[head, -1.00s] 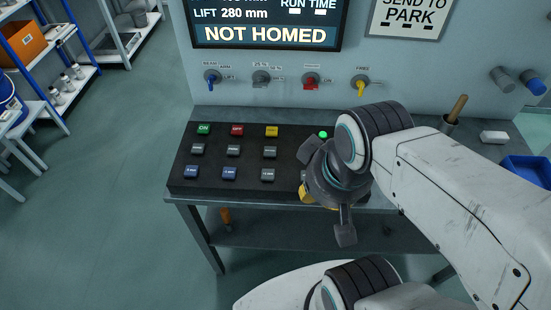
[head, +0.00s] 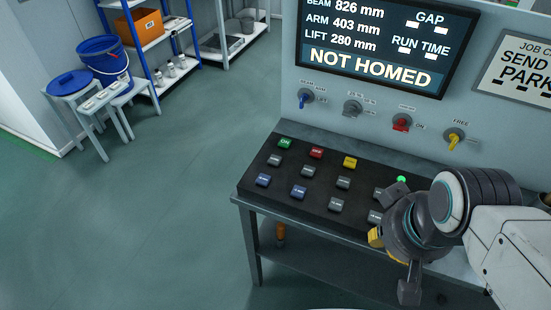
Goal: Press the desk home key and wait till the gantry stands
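The desk's black key panel (head: 262,186) carries a green key (head: 285,143), a red key (head: 316,152), a yellow key (head: 350,162) and several grey and blue keys. Their lettering is too small to read, so I cannot tell which is home. The screen (head: 372,48) above reads "NOT HOMED", beam 826 mm, arm 403 mm, lift 280 mm. My gripper (head: 401,240) is at the panel's right end and hides part of it. Its dark fingers are seen from behind, so their opening is unclear. I see no gantry.
A green lamp (head: 401,180) glows beside my gripper. Blue, grey, red and yellow switches line the wall above the desk. A stool with a blue bucket (head: 103,58) and shelves with an orange box (head: 139,26) stand at the left. The floor between is clear.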

